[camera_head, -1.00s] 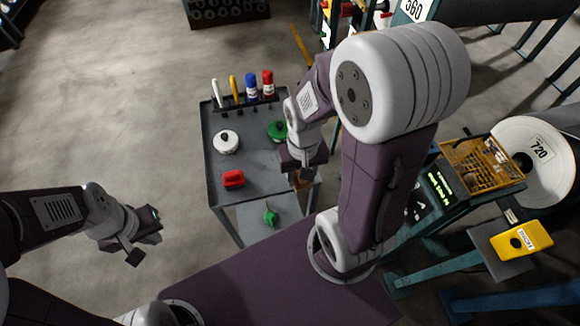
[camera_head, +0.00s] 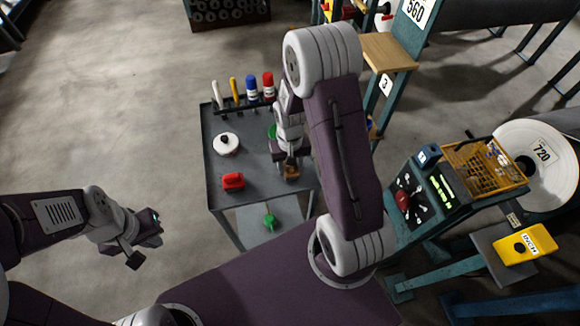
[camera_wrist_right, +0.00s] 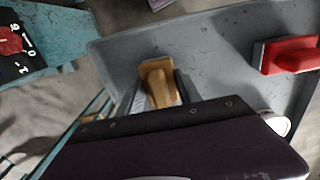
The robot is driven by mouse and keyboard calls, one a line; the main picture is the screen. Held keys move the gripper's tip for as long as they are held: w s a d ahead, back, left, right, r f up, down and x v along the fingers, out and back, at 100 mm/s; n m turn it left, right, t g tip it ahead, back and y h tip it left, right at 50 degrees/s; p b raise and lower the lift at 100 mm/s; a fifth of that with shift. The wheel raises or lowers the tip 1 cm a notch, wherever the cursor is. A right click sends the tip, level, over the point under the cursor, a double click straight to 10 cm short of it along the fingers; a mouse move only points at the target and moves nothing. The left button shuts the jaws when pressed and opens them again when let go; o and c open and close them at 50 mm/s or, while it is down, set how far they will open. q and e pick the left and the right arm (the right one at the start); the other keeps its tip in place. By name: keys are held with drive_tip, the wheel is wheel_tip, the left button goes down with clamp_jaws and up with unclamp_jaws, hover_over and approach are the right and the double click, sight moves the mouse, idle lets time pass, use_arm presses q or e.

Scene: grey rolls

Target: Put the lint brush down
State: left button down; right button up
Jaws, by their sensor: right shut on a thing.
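The lint brush (camera_head: 291,172), with a brown wooden handle, is in my right gripper (camera_head: 288,159) over the right part of the grey cart top (camera_head: 257,180). In the right wrist view the wooden brush (camera_wrist_right: 158,80) sits between the two fingers, with the cart top (camera_wrist_right: 215,50) below it. I cannot tell whether the brush touches the cart top. My left gripper (camera_head: 144,238) is out over the floor, left of the cart, and looks empty; its fingers appear apart.
A red-handled block (camera_head: 232,181), a white round container (camera_head: 226,143) and a green thing (camera_head: 272,131) are on the cart. Upright markers and bottles (camera_head: 252,87) stand in a back rack. Another green thing (camera_head: 268,221) lies on the lower shelf. A control panel (camera_head: 410,195) stands to the right.

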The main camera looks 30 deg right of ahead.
drive_tip(key=shift+s+f, duration=0.1)
drive_tip(key=shift+f, duration=0.05)
drive_tip(key=o, duration=1.2)
